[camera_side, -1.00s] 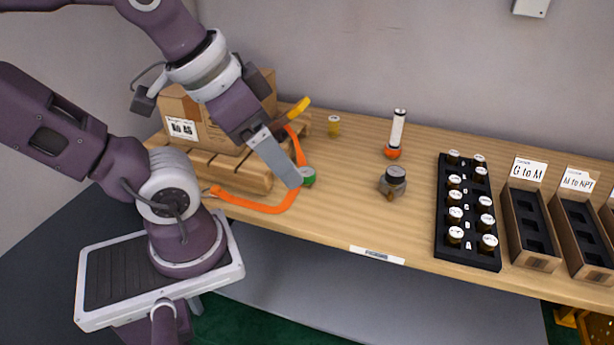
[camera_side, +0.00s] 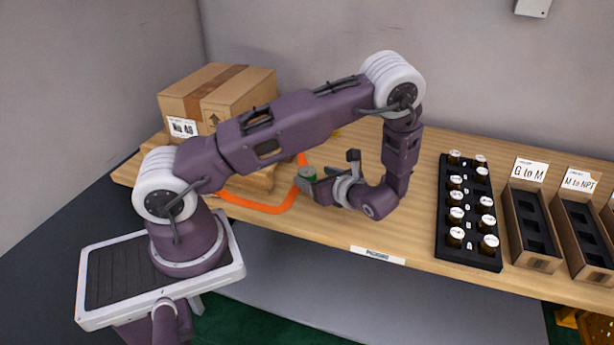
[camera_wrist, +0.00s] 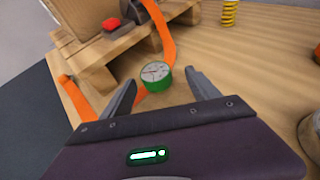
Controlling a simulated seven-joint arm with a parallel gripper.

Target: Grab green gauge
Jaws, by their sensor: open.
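The green gauge (camera_side: 307,174) has a round white dial and a green body. It stands on the wooden bench at the orange strap, and it also shows in the wrist view (camera_wrist: 156,76). My gripper (camera_side: 310,187) is low over the bench, coming from the right side of the gauge. In the wrist view my gripper (camera_wrist: 163,88) has its two fingers apart, with the gauge between and just ahead of the tips. No contact with the gauge can be made out.
An orange strap (camera_side: 262,207) loops on the bench around the gauge. A cardboard box (camera_side: 235,88) sits on a wooden pallet at the back left.

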